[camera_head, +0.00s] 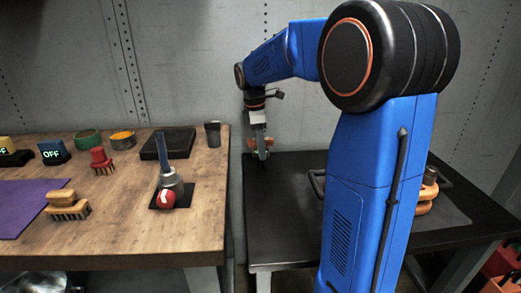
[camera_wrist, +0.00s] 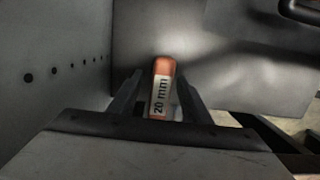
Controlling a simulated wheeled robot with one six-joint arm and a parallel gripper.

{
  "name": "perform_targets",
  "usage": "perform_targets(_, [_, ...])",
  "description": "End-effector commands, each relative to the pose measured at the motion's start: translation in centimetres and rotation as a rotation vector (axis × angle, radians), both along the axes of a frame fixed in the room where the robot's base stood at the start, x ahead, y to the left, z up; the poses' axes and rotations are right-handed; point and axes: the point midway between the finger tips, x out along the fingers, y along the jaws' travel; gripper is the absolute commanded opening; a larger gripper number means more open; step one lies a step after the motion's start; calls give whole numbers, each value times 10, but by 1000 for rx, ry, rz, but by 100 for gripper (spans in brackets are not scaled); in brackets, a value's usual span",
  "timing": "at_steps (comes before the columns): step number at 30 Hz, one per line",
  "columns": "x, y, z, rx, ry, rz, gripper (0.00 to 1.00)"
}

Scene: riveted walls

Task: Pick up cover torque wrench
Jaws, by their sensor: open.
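An orange piece with a pale label reading "20 mm" (camera_wrist: 162,88) stands between my gripper's two dark fingers in the wrist view; it may be the cover torque wrench, but its full shape is hidden. My gripper (camera_wrist: 160,98) is open around it, and I cannot tell whether either finger touches. In the head view my gripper (camera_head: 261,152) points down at the back left of the black table (camera_head: 285,215). Small orange-brown parts (camera_head: 268,143) show beside its fingers there.
Another orange tool (camera_head: 427,195) is partly hidden behind my arm at the table's right. The wooden table (camera_head: 120,235) at left, across a narrow gap, holds brushes, a red ball (camera_head: 166,198) and several small items. A riveted grey wall (camera_head: 190,60) stands close behind.

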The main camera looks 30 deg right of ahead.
Motion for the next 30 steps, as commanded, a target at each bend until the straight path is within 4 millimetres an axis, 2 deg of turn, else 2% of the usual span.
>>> perform_targets(3, [-1,-2,-15,0,2,0,44])
perform_targets(6, [-1,-2,-21,0,1,0,44])
perform_targets(14, [-1,-3,-23,0,0,0,44])
perform_targets(18, [-1,-2,-23,0,0,0,10])
perform_targets(20, [-1,-2,-22,0,0,0,0])
perform_targets(30, [-1,-2,-22,0,-1,0,0])
